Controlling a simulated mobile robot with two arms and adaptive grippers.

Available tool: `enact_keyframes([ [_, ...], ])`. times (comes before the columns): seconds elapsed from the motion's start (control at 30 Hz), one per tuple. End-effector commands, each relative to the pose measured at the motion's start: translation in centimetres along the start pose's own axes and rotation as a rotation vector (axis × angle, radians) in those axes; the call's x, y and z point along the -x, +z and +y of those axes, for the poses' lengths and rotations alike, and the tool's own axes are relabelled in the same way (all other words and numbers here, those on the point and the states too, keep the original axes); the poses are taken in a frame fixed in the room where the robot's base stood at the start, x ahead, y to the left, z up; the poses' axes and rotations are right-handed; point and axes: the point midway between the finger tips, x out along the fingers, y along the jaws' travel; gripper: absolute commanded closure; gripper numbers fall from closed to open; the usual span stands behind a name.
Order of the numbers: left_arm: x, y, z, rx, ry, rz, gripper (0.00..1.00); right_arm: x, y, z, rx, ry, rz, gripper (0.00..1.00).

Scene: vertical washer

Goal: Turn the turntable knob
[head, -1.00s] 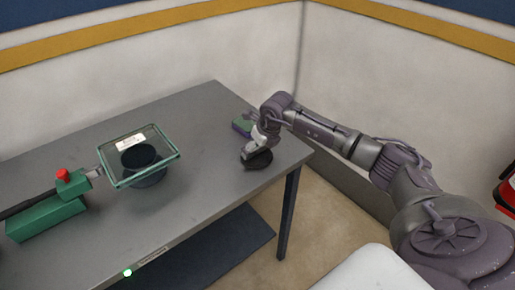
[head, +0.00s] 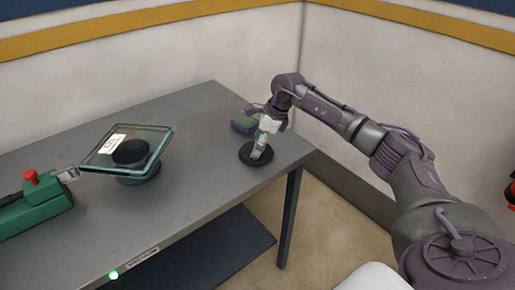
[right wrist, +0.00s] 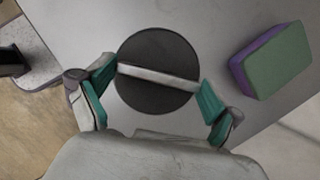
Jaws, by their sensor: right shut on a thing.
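The knob (right wrist: 155,98) is a black disc with a raised pale bar across it. In the head view the disc (head: 245,157) lies flat near the table's right end. My right gripper (right wrist: 157,80) is shut on the knob's bar, with one green-padded finger at each end of it. In the head view my right gripper (head: 262,150) points down onto the disc. A square glass plate (head: 155,137) with a white label sits over a black round base (head: 140,180) on the left part of the table. My left gripper is not in view.
A green and purple sponge-like block (right wrist: 278,60) lies close beside the knob; it also shows in the head view (head: 243,124). A green device with a red knob (head: 31,177) stands at the table's left. The grey table (head: 205,190) is bare between plate and disc.

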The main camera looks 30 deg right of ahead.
Motion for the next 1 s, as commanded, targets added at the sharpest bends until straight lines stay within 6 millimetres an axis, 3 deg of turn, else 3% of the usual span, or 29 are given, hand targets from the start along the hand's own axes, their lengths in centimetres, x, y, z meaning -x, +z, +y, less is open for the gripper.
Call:
enact_keyframes([
  [0.4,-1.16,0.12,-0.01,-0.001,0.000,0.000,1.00,0.09,0.10,-0.16,0.153,0.061,-0.002,0.43],
  [0.9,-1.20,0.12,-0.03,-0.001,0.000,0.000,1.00,0.16,0.12,-0.19,0.170,0.066,-0.002,0.43],
  [0.93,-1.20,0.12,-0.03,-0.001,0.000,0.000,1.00,0.16,0.11,-0.19,0.169,0.066,-0.002,0.07],
  [1.0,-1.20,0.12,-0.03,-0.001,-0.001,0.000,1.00,0.16,0.11,-0.19,0.169,0.066,-0.002,0.00],
])
